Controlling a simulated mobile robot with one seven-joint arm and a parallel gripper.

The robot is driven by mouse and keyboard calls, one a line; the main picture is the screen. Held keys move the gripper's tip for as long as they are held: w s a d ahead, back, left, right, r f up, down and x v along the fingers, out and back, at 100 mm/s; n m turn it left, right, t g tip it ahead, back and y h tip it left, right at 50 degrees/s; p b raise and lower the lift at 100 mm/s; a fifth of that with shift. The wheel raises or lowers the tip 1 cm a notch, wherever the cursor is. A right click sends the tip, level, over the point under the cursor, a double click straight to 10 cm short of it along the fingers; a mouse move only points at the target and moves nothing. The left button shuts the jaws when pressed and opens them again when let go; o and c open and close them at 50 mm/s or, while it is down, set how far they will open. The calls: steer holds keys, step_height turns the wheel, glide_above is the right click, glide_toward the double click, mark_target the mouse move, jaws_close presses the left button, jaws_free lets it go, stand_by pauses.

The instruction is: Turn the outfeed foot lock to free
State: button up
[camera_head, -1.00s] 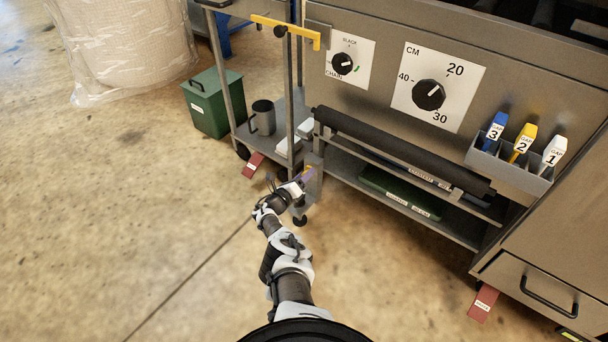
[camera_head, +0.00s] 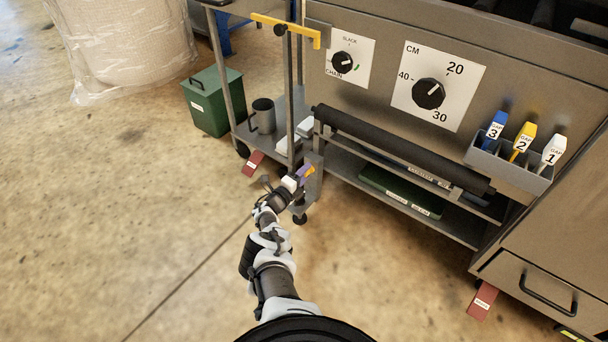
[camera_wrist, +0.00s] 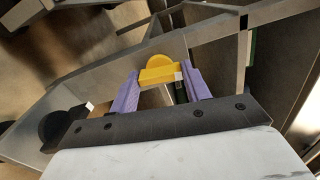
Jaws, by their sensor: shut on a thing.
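The foot lock's yellow handle (camera_wrist: 158,75) has a rounded disc behind a flat bar and sits on a grey metal plate in the wrist view. In the head view it is a small yellow-orange spot (camera_head: 310,170) low at the machine's left corner. My gripper (camera_wrist: 163,84) has purple fingers, one on each side of the yellow bar, and is shut on it. In the head view my gripper (camera_head: 303,173) reaches low to this corner post. Any lock markings are hidden or too small to read.
A cart with a grey mug (camera_head: 263,116) stands left of the lock, beside a green bin (camera_head: 212,102). Red tabs (camera_head: 254,163) (camera_head: 483,301) stick out near the floor. The machine's lower shelf (camera_head: 350,172) lies to the right.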

steer(key=shift+n, duration=0.6)
steer(key=o, duration=1)
